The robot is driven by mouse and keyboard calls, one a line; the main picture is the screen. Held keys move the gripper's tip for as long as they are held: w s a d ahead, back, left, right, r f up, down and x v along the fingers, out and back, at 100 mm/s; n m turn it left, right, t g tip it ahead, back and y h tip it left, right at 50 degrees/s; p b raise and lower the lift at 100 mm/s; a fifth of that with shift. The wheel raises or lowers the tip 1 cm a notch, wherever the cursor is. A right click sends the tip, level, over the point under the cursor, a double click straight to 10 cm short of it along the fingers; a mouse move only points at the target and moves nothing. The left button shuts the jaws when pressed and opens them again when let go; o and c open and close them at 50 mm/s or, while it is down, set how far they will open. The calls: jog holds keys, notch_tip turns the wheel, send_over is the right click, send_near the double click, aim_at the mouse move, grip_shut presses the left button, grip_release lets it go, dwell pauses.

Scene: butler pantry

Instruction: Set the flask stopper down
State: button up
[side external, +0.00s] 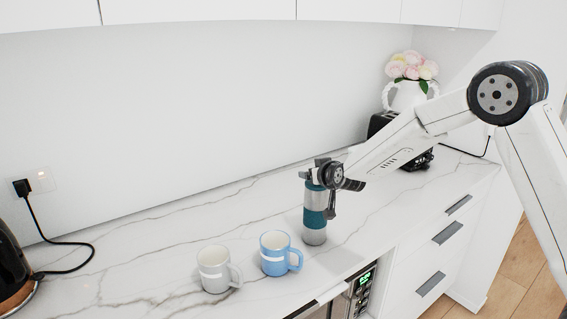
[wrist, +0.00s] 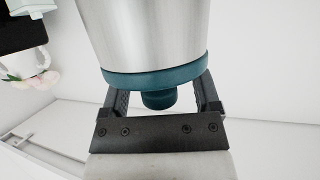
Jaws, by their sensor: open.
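The flask (side external: 315,222) stands upright on the marble counter, with a steel body and a wide teal band. Its steel wall (wrist: 145,35) fills the upper middle of the wrist view. The teal stopper (wrist: 158,99), with a short round knob, sits at the flask's top end. My gripper (side external: 320,175) is at the top of the flask. In the wrist view my gripper (wrist: 161,84) is open, with one finger on each side of the stopper. I cannot tell whether either finger touches it. In the side view my gripper mostly hides the stopper.
A white mug (side external: 214,270) and a blue mug (side external: 273,255) stand left of the flask. A dark kettle (side external: 10,262) is at the far left. A black toaster (side external: 380,124) and a white flower vase (side external: 406,96) stand at the back right. The counter behind the mugs is clear.

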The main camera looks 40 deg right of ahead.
dwell(0.3)
grip_shut()
jog(key=shift+r, duration=0.15)
jog(key=shift+r, duration=0.6)
jog(key=s+a+r, duration=0.1)
jog(key=s+r, duration=1)
jog(key=s, duration=0.3)
jog(key=shift+r, duration=0.25)
